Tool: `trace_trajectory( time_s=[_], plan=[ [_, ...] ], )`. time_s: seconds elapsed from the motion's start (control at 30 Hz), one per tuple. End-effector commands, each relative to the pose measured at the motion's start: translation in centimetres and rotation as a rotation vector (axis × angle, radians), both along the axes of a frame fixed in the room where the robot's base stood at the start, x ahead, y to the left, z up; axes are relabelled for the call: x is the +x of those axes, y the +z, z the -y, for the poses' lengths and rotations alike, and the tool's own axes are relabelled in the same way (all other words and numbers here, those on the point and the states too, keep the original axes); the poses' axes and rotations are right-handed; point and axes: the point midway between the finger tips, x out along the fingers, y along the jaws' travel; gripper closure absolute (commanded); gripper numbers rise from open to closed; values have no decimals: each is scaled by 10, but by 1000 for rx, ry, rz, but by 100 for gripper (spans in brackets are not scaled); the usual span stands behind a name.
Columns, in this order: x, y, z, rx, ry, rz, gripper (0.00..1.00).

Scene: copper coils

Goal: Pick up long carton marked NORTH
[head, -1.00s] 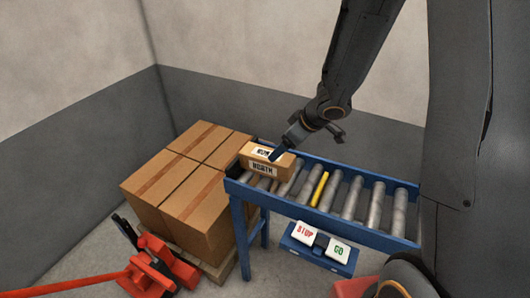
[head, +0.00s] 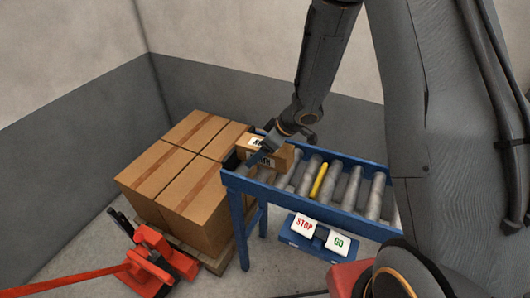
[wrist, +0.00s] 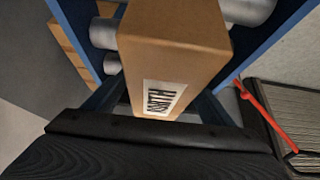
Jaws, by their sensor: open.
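The long carton marked NORTH (head: 279,155) lies on the left end of the roller conveyor. My gripper (head: 262,155) is over it in the head view and hides part of its label. In the wrist view the carton (wrist: 175,45) fills the middle, with its white label (wrist: 163,97) near the bottom edge. My gripper (wrist: 178,112) is open there, with a dark finger on each side of the carton's near end. I cannot tell whether the fingers touch it.
The blue-framed roller conveyor (head: 300,205) runs right, with one yellow roller (head: 319,180). STOP (head: 304,225) and GO (head: 338,242) buttons hang on its front. Large stacked cartons (head: 185,175) stand on a pallet at left. A red pallet jack (head: 150,265) is in front.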

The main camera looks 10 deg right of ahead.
Motion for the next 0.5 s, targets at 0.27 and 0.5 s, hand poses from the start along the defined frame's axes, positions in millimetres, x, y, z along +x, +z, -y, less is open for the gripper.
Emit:
trace_trajectory(
  time_s=[0.27, 0.5],
  plan=[
    [2, -4, -2, 0, -2, 2, 23],
    [2, -4, -2, -1, -2, 1, 57]
  ],
)
